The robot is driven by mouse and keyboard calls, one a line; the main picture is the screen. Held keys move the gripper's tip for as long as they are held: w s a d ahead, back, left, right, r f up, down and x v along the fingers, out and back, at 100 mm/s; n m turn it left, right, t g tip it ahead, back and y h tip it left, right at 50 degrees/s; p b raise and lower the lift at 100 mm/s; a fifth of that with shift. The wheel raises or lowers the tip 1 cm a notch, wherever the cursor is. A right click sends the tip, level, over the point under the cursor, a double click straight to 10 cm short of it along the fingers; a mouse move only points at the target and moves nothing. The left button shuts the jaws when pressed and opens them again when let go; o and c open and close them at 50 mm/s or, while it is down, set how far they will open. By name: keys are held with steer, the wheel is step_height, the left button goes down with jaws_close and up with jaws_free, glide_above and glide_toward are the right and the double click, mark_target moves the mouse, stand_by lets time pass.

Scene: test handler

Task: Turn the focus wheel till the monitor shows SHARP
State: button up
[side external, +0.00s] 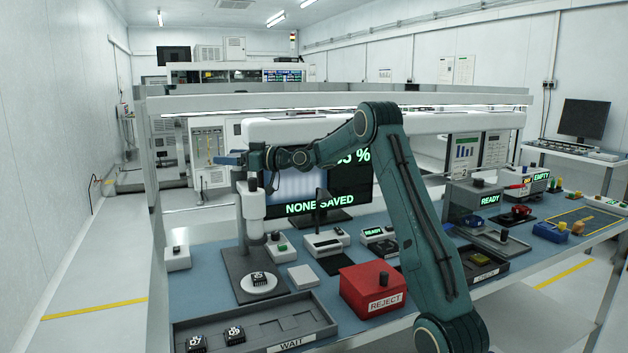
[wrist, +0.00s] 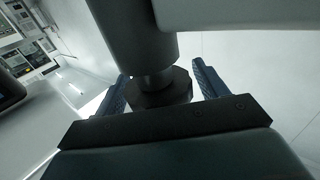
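The microscope (side external: 254,215) stands on the left part of the bench, with a dark, chipped part on its round white stage (side external: 258,283). The monitor (side external: 364,182) behind it reads "NONE SAVED" and a percentage whose first digits my arm hides; its left part shows a pale, blurry picture. My gripper (side external: 228,158) is at the top of the microscope. In the wrist view, a dark faceted wheel (wrist: 160,92), apparently the focus wheel, sits between my two blue fingers (wrist: 162,82). I cannot tell whether both fingers press on it. The wheel is not clear in the side view.
A WAIT tray (side external: 325,325) with two dark parts lies at the front left. A red REJECT box (side external: 358,280) stands right of the microscope, and a CHECK tray (side external: 507,268) lies beyond my arm. Boxes with knobs crowd the bench around the monitor's foot.

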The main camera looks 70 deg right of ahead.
steer(key=c, duration=0.8)
steer(key=shift+y, duration=0.3)
steer(key=shift+a+r+n+g+y, duration=0.1)
steer(key=shift+n+g+y, duration=0.25)
steer(key=shift+n+y, duration=0.7)
steer(key=shift+a+n+g+y, duration=0.1)
steer(key=shift+n+g+y, duration=0.25)
steer(key=shift+n+y, duration=0.7)
steer(key=shift+s+a+g+y, duration=0.1)
steer(key=shift+g+y, duration=0.3)
steer(key=shift+y, duration=0.6)
steer(key=o, duration=1)
steer(key=shift+c, duration=0.2)
steer(key=shift+s, duration=0.1)
